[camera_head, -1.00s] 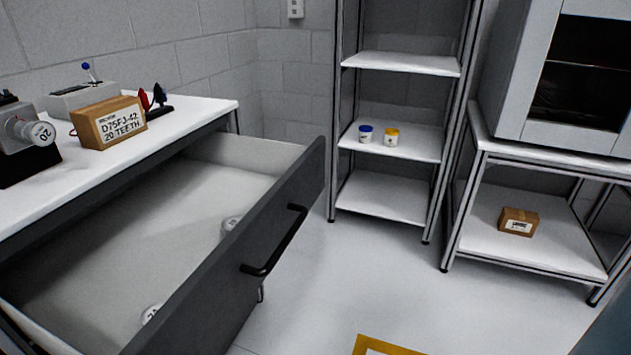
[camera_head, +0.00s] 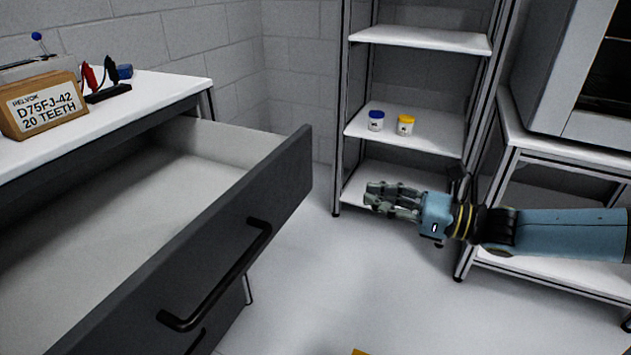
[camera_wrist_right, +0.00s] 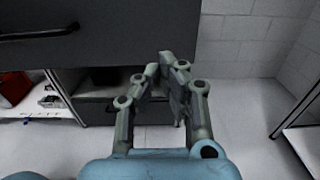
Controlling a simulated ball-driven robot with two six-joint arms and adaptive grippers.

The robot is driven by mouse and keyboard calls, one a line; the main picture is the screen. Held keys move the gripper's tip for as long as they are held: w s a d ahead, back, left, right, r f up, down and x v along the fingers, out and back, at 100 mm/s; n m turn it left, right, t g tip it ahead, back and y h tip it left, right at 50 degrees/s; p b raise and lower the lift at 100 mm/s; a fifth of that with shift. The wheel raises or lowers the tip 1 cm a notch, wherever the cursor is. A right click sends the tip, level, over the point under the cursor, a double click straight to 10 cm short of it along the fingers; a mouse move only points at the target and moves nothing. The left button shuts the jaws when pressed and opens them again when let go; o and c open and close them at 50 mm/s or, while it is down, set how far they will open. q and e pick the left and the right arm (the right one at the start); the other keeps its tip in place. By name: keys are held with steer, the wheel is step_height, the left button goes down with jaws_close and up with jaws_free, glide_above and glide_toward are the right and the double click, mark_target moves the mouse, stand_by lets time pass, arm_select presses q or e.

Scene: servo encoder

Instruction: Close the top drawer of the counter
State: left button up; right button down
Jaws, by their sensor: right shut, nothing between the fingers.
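The counter's top drawer (camera_head: 215,230) is pulled far out. Its dark front has a black bar handle (camera_head: 222,280), and the visible part of its white interior looks empty. My right gripper (camera_head: 372,196) comes in from the right, shut and empty, apart from the drawer front and to its right. In the right wrist view the fingers (camera_wrist_right: 170,68) are shut, with the dark drawer front (camera_wrist_right: 120,38) across the top and its handle (camera_wrist_right: 40,33) at upper left. My left gripper is not in view.
A labelled box (camera_head: 45,108) and red and black clips (camera_head: 100,80) sit on the white counter top (camera_head: 165,88). Shelving (camera_head: 420,140) holds a blue-lidded jar (camera_head: 376,120) and a yellow-lidded jar (camera_head: 405,125). Clear floor (camera_head: 310,290) lies right of the drawer.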

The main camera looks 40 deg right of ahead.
mark_target(298, 178)
steer(key=b+x, duration=0.3)
steer(key=x, duration=0.9)
steer(key=shift+w+d+f+b, duration=0.15)
steer(key=shift+b, duration=0.15)
steer(key=shift+w+a, duration=0.25)
steer(key=shift+w, duration=0.35)
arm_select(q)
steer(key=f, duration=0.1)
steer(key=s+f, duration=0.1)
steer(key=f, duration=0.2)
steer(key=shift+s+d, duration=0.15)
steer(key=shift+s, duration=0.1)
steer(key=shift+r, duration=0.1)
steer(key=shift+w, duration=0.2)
arm_select(e)
steer(key=shift+w+a, duration=0.1)
